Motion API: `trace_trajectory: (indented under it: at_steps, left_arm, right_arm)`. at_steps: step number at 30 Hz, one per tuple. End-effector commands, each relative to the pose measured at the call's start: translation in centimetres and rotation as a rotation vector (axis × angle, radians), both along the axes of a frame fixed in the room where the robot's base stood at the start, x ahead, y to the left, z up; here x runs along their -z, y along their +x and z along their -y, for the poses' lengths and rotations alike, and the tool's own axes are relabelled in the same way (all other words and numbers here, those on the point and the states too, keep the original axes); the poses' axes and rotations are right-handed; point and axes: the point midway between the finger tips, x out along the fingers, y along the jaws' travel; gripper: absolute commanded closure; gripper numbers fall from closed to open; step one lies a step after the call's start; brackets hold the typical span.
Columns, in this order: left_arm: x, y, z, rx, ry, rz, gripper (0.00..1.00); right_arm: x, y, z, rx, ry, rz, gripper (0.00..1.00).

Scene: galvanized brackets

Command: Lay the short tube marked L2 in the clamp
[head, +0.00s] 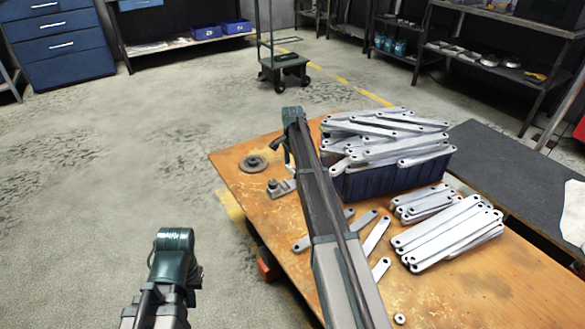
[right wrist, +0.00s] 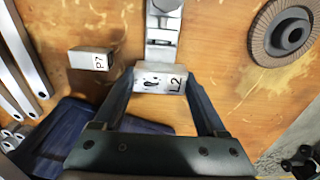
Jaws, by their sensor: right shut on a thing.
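The short tube marked L2 (right wrist: 160,80) is a square metal piece held between the fingertips of my right gripper (right wrist: 160,90) in the right wrist view, its marked face towards the camera. The grey metal clamp (right wrist: 163,30) lies just beyond it on the table; I cannot tell whether they touch. In the head view the clamp (head: 281,188) sits near the table's left edge, with my right gripper (head: 288,158) above and beside it. The held tube is too small to make out there. My left gripper (head: 176,262) is away from the table, its fingers hidden.
Another short tube, marked P7 (right wrist: 92,60), stands on the table (head: 330,262). A grinding disc (head: 253,163) lies near the clamp. A blue crate (head: 385,183) full of galvanized brackets stands behind my right arm. Flat brackets (head: 448,233) are stacked and scattered nearby.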

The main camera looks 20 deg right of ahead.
Motion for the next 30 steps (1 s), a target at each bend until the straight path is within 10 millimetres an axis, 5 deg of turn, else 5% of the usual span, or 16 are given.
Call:
trace_trajectory:
  at_steps: [18,30]
  left_arm:
    - [4.4,0.0,0.1,0.008,-0.006,0.000,1.00]
    - [5.1,0.0,0.1,0.010,-0.007,0.000,1.00]
  right_arm:
    - [4.4,0.0,0.0,0.000,0.000,0.000,0.83]
    - [5.0,0.0,0.0,0.000,0.000,0.000,0.83]
